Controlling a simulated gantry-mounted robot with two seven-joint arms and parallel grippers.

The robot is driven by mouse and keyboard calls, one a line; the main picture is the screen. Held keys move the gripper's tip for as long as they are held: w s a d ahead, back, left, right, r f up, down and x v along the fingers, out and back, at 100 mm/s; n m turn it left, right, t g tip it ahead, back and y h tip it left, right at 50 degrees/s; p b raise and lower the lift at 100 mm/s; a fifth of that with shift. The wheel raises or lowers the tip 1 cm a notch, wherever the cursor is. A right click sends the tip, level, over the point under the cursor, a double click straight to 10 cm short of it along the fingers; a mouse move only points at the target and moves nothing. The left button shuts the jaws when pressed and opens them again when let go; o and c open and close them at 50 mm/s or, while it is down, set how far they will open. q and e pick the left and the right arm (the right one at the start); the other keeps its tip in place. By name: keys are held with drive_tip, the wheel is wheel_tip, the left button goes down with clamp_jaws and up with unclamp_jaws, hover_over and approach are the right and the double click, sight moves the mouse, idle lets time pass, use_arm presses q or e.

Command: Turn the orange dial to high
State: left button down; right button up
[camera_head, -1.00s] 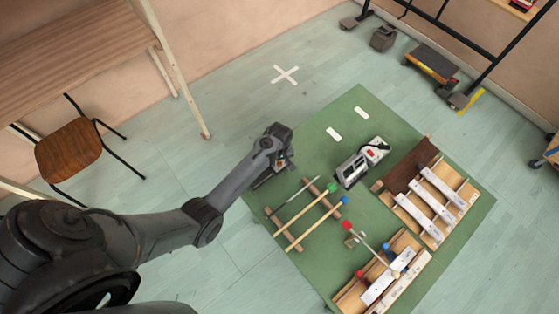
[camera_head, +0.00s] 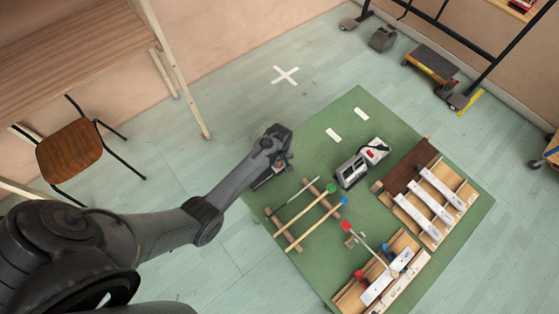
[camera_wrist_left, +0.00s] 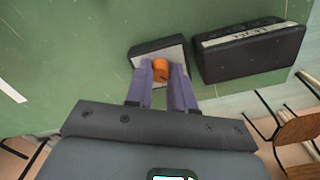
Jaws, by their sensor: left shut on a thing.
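The orange dial (camera_wrist_left: 161,69) sits on the pale face of a small dark box (camera_wrist_left: 158,47) in the left wrist view. My left gripper (camera_wrist_left: 162,76) reaches down to it with its two purple-grey fingers on either side, shut on the dial. The fingers cover part of the dial and the box's near side. Any low or high marks are hidden or too small to read. In the head view my left gripper (camera_head: 280,158) is at the left edge of the green mat, and hides most of the box. My right gripper is not in view.
A dark labelled box (camera_wrist_left: 250,50) stands close beside the dial box. On the green mat (camera_head: 350,105) are mallets on a wooden rack (camera_head: 306,212), a grey device (camera_head: 351,170) and wooden bar instruments (camera_head: 424,208). The mat's upper part is mostly clear.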

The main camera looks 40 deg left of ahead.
use_arm(q)
drive_tip(key=m+p, duration=0.2)
drive_tip(key=m, duration=0.1)
drive_tip(key=shift+r, duration=0.2)
drive_tip(key=m+p, duration=0.2)
drive_tip(key=m, duration=0.2)
drive_tip(key=shift+m, duration=0.4)
drive_tip(key=m+p, duration=0.1)
drive_tip(key=m, duration=0.3)
drive_tip(key=shift+f, duration=0.1)
drive_tip(key=m, duration=0.5)
drive_tip(key=shift+f+p, duration=0.1)
drive_tip(key=shift+p, duration=0.3)
drive_tip(key=shift+m, duration=0.3)
drive_tip(key=c, duration=1)
unclamp_jaws()
